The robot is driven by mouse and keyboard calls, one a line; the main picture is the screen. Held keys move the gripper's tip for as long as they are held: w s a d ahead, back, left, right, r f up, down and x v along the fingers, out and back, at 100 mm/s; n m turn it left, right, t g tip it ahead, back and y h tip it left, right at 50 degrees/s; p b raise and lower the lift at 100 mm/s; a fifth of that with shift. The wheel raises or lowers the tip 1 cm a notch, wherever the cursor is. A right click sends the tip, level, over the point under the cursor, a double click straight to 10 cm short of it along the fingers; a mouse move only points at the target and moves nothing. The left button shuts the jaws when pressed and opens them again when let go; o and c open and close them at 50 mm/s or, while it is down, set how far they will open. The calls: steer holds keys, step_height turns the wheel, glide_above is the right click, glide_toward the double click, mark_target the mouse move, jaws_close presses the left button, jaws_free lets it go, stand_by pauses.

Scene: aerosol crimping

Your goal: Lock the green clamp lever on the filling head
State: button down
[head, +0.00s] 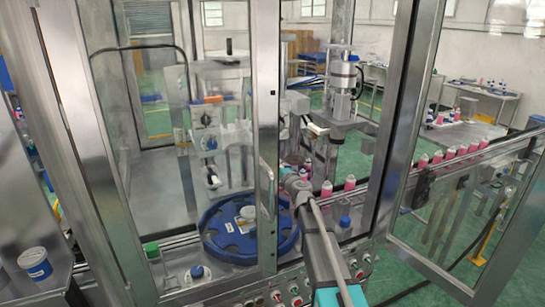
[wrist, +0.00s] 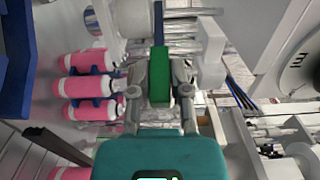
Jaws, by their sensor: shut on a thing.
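The green clamp lever (wrist: 160,70) stands between the two fingers of my gripper (wrist: 160,92) in the wrist view. The fingers are shut on it from both sides. Its upper end meets a thin dark blue bar (wrist: 158,22). In the head view my gripper (head: 289,178) reaches through the open front of the machine, beside the filling station (head: 325,130). The lever cannot be made out in the head view.
Pink bottles (wrist: 90,87) stand close to the left of my gripper. A blue star wheel (head: 235,245) lies left of my arm. The metal door frame (head: 265,130) stands close by, and an open glass door (head: 470,200) is at right. A conveyor carries more pink bottles (head: 448,155).

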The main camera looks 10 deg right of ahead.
steer(key=shift+s+a, duration=0.1)
steer(key=shift+s+a, duration=0.3)
steer(key=shift+a, duration=0.25)
steer(key=shift+s+a, duration=0.25)
steer(key=shift+a, duration=0.45)
steer(key=shift+s+a, duration=0.15)
steer(key=shift+a, duration=0.05)
steer(key=c, duration=0.5)
jaws_free()
